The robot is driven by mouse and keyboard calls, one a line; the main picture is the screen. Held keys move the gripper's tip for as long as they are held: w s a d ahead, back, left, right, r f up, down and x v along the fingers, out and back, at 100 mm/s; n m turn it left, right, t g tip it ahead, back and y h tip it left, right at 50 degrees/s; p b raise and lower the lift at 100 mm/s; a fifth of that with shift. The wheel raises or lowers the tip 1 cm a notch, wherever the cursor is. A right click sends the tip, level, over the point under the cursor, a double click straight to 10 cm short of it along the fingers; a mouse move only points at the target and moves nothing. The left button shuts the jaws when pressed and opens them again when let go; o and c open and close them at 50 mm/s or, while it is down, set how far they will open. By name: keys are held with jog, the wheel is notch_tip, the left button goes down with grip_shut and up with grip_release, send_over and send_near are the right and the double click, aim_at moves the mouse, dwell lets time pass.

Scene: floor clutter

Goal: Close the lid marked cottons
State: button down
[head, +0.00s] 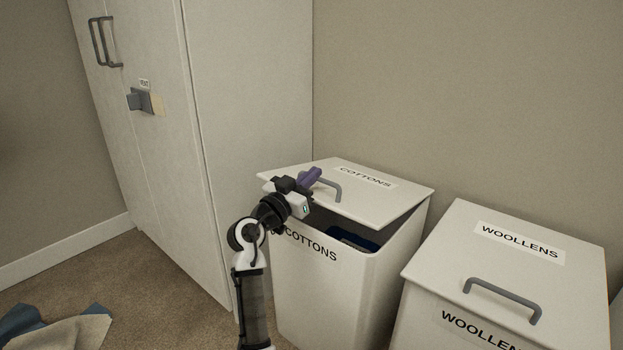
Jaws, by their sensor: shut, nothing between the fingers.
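The white lid marked COTTONS (375,200) is on the cottons bin (330,292). It is tilted, with its front edge raised and a dark gap between lid and bin rim. Something dark blue (353,239) shows inside through the gap. The lid has a grey handle (330,184). My gripper (312,175), with purple fingers, is shut and empty. It appears over the lid's left part, just left of the handle; I cannot tell whether it touches. My arm hides part of the bin's front left and the lid's front left corner.
The woollens bin (440,318), with its lid down, stands close on the right. A tall white cabinet (165,130) with handles stands to the left. Crumpled cloth (60,330) lies on the carpet at lower left. The wall is close behind the bins.

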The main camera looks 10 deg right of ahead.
dwell(0.3)
notch_tip(320, 180, up, 20)
jog(key=p, duration=0.5)
jog(key=s+a+f+g+y+p, duration=0.25)
jog(key=f+p, duration=0.35)
jog(key=p, duration=0.5)
jog(key=s+a+f+g+y+p, duration=0.1)
jog(key=s+f+g+y+p, duration=0.25)
jog(key=p, duration=0.75)
jog(key=shift+t, duration=0.5)
jog(key=x, duration=0.4)
jog(key=f+x, duration=0.1)
jog(key=x, duration=0.3)
jog(key=a+p+x, duration=0.1)
jog(key=x, duration=0.3)
jog(key=shift+w+f, duration=0.2)
jog(key=shift+w, duration=0.25)
jog(key=shift+s+a+f+p, duration=0.4)
jog(key=shift+s+a+f, duration=0.2)
jog(key=shift+a+f, duration=0.3)
jog(key=shift+s+a+f, duration=0.3)
jog(key=shift+a+f, duration=0.05)
jog(key=shift+f, duration=0.15)
